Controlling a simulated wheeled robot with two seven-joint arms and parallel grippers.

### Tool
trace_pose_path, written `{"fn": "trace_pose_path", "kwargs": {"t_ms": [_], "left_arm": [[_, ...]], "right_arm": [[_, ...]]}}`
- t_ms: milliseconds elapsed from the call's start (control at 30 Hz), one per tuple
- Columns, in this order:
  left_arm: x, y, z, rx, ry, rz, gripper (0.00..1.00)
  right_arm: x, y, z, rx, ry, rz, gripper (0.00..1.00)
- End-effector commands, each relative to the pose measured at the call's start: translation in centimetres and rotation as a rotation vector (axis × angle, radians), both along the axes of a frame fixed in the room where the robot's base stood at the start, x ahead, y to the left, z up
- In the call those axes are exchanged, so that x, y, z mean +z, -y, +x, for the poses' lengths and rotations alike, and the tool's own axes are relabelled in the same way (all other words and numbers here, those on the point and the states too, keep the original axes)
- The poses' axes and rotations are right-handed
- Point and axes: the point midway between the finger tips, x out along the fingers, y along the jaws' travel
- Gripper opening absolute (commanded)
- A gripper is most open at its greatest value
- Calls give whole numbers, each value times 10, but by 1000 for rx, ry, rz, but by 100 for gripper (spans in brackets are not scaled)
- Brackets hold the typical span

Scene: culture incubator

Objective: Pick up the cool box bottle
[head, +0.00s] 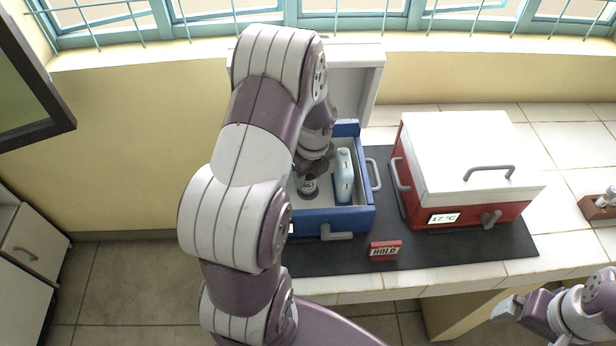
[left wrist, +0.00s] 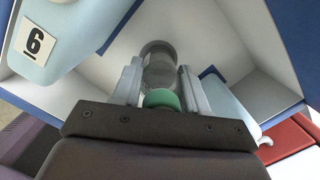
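The bottle stands inside the open blue cool box (head: 346,221), and its dark, labelled lower part (head: 309,188) shows below my left gripper (head: 314,162). In the left wrist view, the clear bottle (left wrist: 159,70) with a green cap (left wrist: 161,98) is between the two grey fingers of my left gripper (left wrist: 160,82). The fingers lie close along both sides of it; whether they press on it I cannot tell. My left arm hides the box's left part. My right gripper (head: 510,308) is at the lower right, away from the box; its fingers are unclear.
A light blue pack (head: 344,176) stands at the box's right wall; another, numbered pack (left wrist: 55,35) shows in the left wrist view. The box's white lid (head: 358,80) is up behind. A closed red box (head: 470,215) and a HOLD sign (head: 385,250) are on the dark mat (head: 440,256).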

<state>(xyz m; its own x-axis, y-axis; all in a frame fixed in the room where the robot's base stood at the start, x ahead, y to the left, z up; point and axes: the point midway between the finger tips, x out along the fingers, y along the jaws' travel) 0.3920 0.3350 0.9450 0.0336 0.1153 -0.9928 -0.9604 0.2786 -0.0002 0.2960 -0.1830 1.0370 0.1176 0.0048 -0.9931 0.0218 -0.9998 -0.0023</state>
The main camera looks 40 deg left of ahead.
Motion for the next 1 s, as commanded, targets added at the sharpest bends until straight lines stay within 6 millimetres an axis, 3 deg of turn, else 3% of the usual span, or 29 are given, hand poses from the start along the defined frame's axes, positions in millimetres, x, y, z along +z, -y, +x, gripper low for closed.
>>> {"fn": "trace_pose_path", "kwargs": {"t_ms": [33,100,433,667,1000], "left_arm": [[0,0,0,0,0,0,26],[0,0,0,0,0,0,10],[5,0,1,1,2,0,10],[39,-1,1,1,5,3,10],[84,66,-32,-4,3,1,10]], "right_arm": [[0,0,0,0,0,0,100],[0,0,0,0,0,0,100],[0,0,0,0,0,0,100],[-3,0,0,0,0,0,100],[-12,0,0,0,0,0,100]]}}
